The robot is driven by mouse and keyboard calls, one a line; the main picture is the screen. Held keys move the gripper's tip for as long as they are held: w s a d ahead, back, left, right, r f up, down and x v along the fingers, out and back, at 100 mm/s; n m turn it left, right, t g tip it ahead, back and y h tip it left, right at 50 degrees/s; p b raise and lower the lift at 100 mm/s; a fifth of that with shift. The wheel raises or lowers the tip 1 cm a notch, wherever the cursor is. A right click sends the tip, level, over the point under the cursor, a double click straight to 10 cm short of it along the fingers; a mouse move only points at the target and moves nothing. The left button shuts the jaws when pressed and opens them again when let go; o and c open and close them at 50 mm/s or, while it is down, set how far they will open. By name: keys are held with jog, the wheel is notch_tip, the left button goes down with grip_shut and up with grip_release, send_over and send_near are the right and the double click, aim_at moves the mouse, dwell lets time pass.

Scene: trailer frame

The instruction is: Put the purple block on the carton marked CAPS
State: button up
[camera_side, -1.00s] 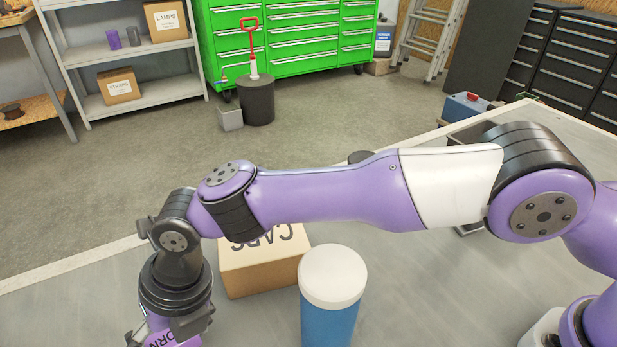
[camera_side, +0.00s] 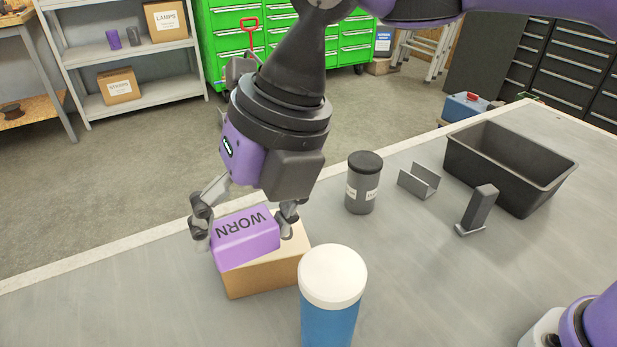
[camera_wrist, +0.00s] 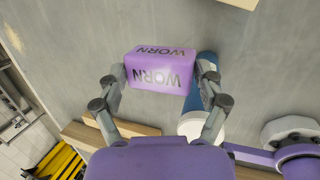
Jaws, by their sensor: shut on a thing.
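The purple block (camera_side: 246,246), lettered WORN, is held between the two fingers of my gripper (camera_side: 245,229). In the wrist view the block (camera_wrist: 160,72) sits between the fingertips (camera_wrist: 160,80). In the side view the block overlaps the left and back part of the carton (camera_side: 268,274), a tan box on the table. The block appears slightly tilted, and I cannot tell whether it touches the carton top. The block and gripper hide the carton's CAPS lettering now.
A blue canister with a white lid (camera_side: 332,285) stands close to the carton's right front. Further right are a dark jar (camera_side: 363,182), a grey bracket (camera_side: 419,182), a dark upright piece (camera_side: 478,210) and a black bin (camera_side: 543,180).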

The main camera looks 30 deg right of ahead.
jog(key=w+d+f, duration=0.1)
jog(key=w+f, duration=0.1)
jog(key=w, duration=0.1)
jog(key=w+d+f, duration=0.2)
jog(key=w, duration=0.1)
jog(key=w+d+f, duration=0.1)
jog(key=w+f, duration=0.1)
jog(key=w, duration=0.2)
jog(key=shift+w+d+f, duration=0.1)
jog(key=shift+d+f, duration=0.25)
jog(key=shift+d, duration=0.05)
jog(key=shift+w+f, duration=0.15)
jog(key=shift+f, duration=1.9)
jog(key=shift+f, duration=0.1)
jog(key=o, duration=1)
